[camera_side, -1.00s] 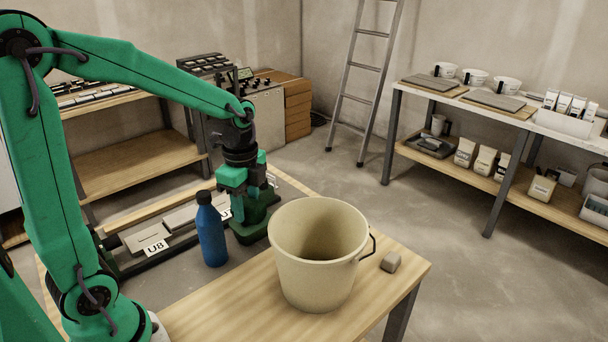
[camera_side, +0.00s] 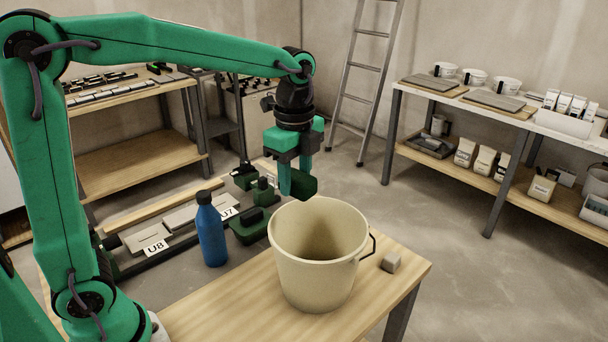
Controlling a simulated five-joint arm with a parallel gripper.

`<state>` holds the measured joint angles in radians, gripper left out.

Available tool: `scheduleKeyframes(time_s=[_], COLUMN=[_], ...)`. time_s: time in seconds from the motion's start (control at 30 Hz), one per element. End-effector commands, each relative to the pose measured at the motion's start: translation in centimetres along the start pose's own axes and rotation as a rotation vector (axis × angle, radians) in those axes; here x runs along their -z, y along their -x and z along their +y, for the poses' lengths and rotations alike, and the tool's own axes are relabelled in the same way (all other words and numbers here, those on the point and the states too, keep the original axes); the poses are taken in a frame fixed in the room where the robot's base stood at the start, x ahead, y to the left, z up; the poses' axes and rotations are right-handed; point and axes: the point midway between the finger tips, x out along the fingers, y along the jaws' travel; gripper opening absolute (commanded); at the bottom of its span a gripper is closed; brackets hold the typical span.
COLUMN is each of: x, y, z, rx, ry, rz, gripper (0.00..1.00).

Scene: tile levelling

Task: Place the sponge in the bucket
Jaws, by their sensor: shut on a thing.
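My gripper (camera_side: 292,172) is shut on a dark green block (camera_side: 304,185), partly hidden by the fingers. It holds the block in the air, behind the bucket's far rim in the picture. The beige bucket (camera_side: 316,267) stands upright on the wooden table, with a dark handle at its right side. Its opening faces up, and I see no object in the visible part of the inside. A small grey-beige block (camera_side: 391,262) lies on the table right of the bucket. I cannot tell from looks alone which block is the sponge.
A blue bottle (camera_side: 211,230) stands left of the bucket. A dark green tool (camera_side: 250,226) lies between them, farther back. Grey tiles (camera_side: 150,236) marked U8 and U7 lie behind the bottle. The table (camera_side: 225,308) is clear in front.

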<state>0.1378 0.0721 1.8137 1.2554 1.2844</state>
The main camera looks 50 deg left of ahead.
Motion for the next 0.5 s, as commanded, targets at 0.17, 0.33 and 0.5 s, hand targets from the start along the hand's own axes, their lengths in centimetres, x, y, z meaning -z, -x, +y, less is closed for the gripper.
scheduleKeyframes(time_s=[0.17,0.33,0.5], x=[3.9,6.4,7.4], y=[-0.1,-0.2,-1.5], z=[-0.5,-0.6,-0.6], rx=[-0.001,-0.001,-0.004], ry=[-0.081,-0.130,-0.150], rz=[0.000,0.000,-0.001], gripper=[0.15,0.15,0.15])
